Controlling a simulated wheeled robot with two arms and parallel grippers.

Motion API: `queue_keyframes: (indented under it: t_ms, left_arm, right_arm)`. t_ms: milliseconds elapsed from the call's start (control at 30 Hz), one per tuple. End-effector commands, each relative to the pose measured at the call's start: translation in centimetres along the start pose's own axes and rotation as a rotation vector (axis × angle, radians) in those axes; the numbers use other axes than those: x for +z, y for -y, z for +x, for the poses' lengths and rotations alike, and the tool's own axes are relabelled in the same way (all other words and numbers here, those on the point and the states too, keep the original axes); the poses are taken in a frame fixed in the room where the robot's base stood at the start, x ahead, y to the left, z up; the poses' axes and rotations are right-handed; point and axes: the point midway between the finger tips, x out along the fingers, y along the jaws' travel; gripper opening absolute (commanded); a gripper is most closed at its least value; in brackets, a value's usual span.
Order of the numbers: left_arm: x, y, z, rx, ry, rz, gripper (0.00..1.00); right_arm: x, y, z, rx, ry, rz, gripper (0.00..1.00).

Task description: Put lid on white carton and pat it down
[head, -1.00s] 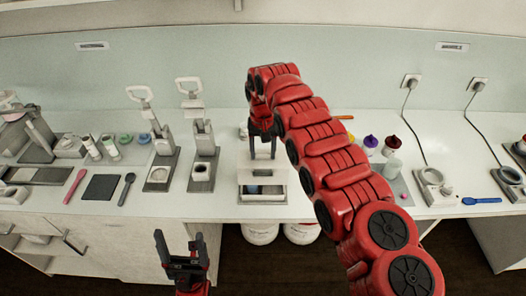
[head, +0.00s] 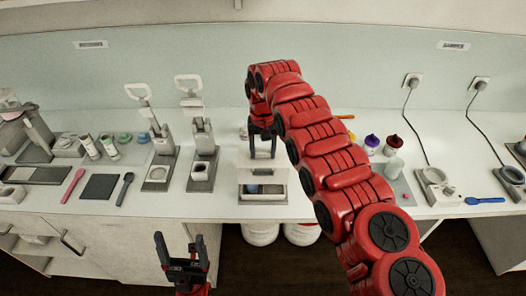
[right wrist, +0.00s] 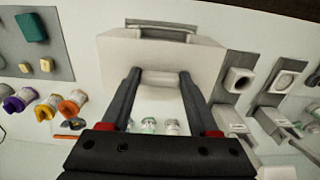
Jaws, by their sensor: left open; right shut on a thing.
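A white box-shaped carton (head: 251,160) stands at the front of the counter in the head view; its front has an opening with something blue inside. Its pale top (right wrist: 185,55) fills the upper middle of the right wrist view. My right gripper (head: 263,155) points down at the carton's top. It is shut on a small whitish piece (right wrist: 160,78) at the edge of that top; I cannot tell whether this piece is part of a lid. It also shows in the right wrist view (right wrist: 158,75). My left gripper (head: 182,248) is open and empty, low in front of the counter.
Two lever presses (head: 160,165) (head: 202,160) stand left of the carton. Capped bottles (head: 372,142) stand to its right, and a blue spoon (head: 485,201) lies farther right. Several small jars (right wrist: 150,126) show beyond the fingers. White buckets (head: 302,233) stand below the counter.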

Motion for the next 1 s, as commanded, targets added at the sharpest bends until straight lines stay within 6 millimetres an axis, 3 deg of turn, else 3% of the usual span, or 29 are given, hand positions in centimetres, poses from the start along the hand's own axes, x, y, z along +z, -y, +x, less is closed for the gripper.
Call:
queue_keyframes:
  t_ms: [467,1000]
  left_arm:
    - [0.0,0.0,-0.1,0.0,0.0,0.0,0.82]
    - [0.3,-0.1,-1.6,0.0,0.0,0.0,0.82]
  right_arm:
    - [0.0,0.0,0.1,0.0,0.0,0.0,0.0]
    - [0.0,0.0,1.8,0.0,0.001,0.0,0.0]
